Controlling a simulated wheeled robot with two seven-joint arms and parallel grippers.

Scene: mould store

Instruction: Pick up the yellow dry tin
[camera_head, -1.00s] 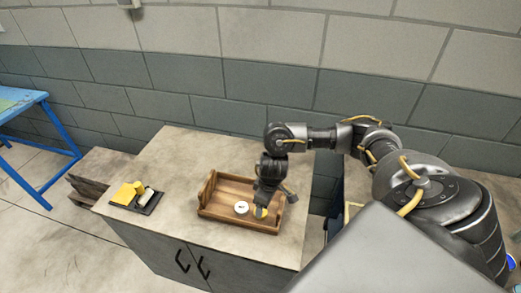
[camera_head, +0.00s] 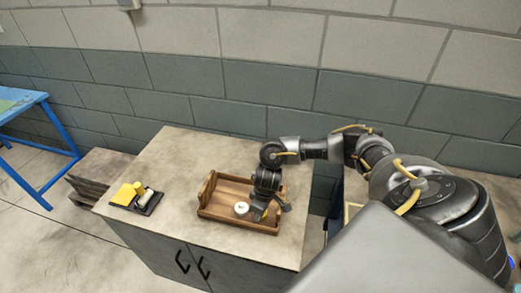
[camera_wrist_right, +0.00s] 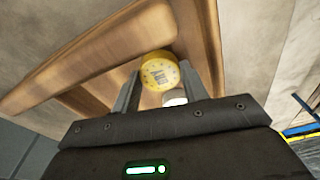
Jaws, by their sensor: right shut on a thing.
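The yellow tin (camera_wrist_right: 159,72) shows its round printed lid in the right wrist view, between the two fingers of my right gripper (camera_wrist_right: 160,88). The gripper is shut on it. In the head view my right gripper (camera_head: 262,210) is over the right part of the wooden tray (camera_head: 217,211), and only a little yellow shows beside the fingers. I cannot tell whether the tin touches the tray floor. A white round tin (camera_head: 241,208) sits in the tray just left of the gripper. My left gripper is not in view.
The tray has raised sides and stands on a grey cabinet top (camera_head: 172,172). A dark small tray (camera_head: 150,209) with a yellow item (camera_head: 126,194) and a pale roll is at the left. The cabinet top behind is clear. A blue table (camera_head: 45,140) stands far left.

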